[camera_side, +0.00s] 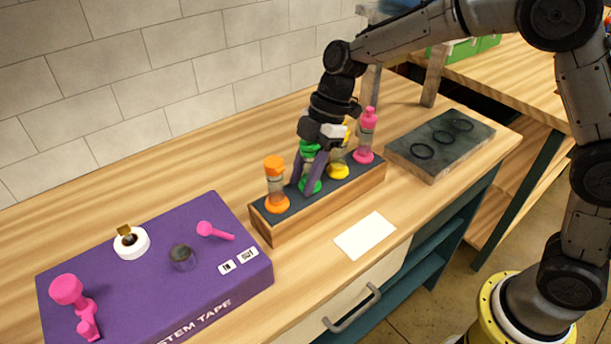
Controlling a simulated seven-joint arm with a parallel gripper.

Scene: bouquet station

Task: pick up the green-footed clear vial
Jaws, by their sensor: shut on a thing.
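The green-footed clear vial (311,185) stands in the wooden rack (322,207), second from the left, with a green cap at its top. Its clear body is mostly hidden behind my gripper's fingers. My gripper (307,185) points down over the rack and is shut on this vial, one finger on each side. The vial looks upright, and its green foot is at the rack's dark top; I cannot tell whether it is lifted at all.
An orange vial (276,187) stands left of my gripper; a yellow one (339,169) and a pink one (366,140) stand to its right. A grey slab with dark rings (440,144) lies at the right. A purple box (150,268) with small items is at the left. A white card (365,235) lies in front.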

